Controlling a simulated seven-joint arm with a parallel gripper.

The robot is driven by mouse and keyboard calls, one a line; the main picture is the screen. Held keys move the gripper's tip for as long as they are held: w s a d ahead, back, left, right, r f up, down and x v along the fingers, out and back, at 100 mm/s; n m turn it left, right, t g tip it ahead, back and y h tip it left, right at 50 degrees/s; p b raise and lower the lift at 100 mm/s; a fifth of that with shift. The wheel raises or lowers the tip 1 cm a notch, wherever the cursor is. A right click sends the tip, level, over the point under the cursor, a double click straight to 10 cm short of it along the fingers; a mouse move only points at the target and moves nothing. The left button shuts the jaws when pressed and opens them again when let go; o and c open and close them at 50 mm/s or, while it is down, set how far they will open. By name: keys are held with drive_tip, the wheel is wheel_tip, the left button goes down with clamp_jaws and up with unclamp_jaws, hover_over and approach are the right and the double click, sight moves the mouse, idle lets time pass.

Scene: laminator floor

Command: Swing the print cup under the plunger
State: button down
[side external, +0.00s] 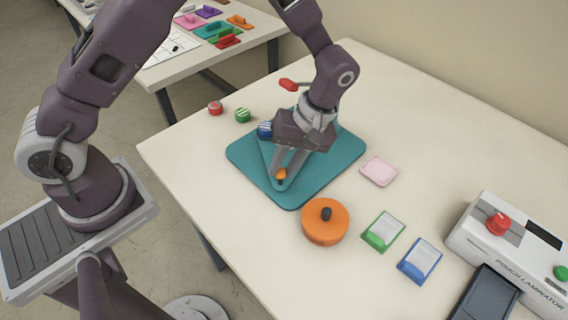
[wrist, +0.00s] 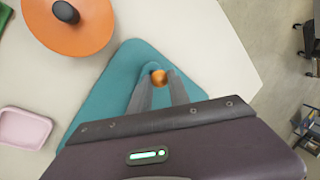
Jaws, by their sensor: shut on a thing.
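A teal base plate (side external: 338,166) lies on the table, with a teal arm-like part on it under my gripper. An orange knob (side external: 281,174) stands at the near end of that part; it also shows in the wrist view (wrist: 159,77). My gripper (side external: 283,168) points down and is shut on the knob, a finger on each side. A blue-and-white striped round piece (side external: 265,130) sits at the plate's left edge, partly hidden. A red-ended lever (side external: 288,84) sticks out behind my wrist. I cannot tell which piece is the print cup; the plunger is not clearly visible behind my gripper.
A large orange disc (side external: 325,229) with a dark knob stands in front of the plate. A pink tray (side external: 379,170), green card (side external: 384,231), blue card (side external: 420,261) and laminator (side external: 520,255) lie right. Red (side external: 215,108) and green (side external: 242,115) pots stand left.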

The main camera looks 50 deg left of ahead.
drive_tip(key=shift+r, duration=0.1)
drive_tip(key=shift+s+a+m, duration=0.4)
drive_tip(key=shift+a+m, duration=0.1)
drive_tip(key=shift+m, duration=0.4)
drive_tip(key=shift+s+a+m+t+y, duration=0.3)
drive_tip(key=shift+a+m, duration=0.2)
drive_tip(key=shift+m, duration=0.2)
drive_tip(key=shift+s+a+m+t+y, duration=0.25)
drive_tip(key=shift+a+m+t, duration=0.2)
drive_tip(key=shift+m, duration=0.25)
drive_tip(key=shift+s+a+m+t+y, duration=0.15)
drive_tip(key=shift+a+m+t, duration=0.2)
drive_tip(key=shift+a+m, duration=0.6)
drive_tip(key=shift+s+a+m+t+y, duration=0.15)
drive_tip(key=shift+a+m+t, duration=0.15)
drive_tip(key=shift+a+m, duration=0.65)
drive_tip(key=shift+w+a+m+t, duration=0.1)
drive_tip(key=shift+a+m+t, duration=0.3)
drive_tip(key=shift+m, duration=0.55)
drive_tip(key=shift+w+a+m+t, duration=0.1)
drive_tip(key=shift+a+m+t, duration=0.1)
drive_tip(key=shift+a+m, duration=0.6)
drive_tip(key=shift+w+a+m+t, duration=0.35)
drive_tip(key=shift+a+m, duration=0.2)
drive_tip(key=shift+m, duration=0.45)
drive_tip(key=shift+w+a+m+t, duration=0.3)
drive_tip(key=shift+a+m, duration=0.2)
drive_tip(key=shift+m, duration=0.45)
drive_tip(key=shift+a, duration=0.1)
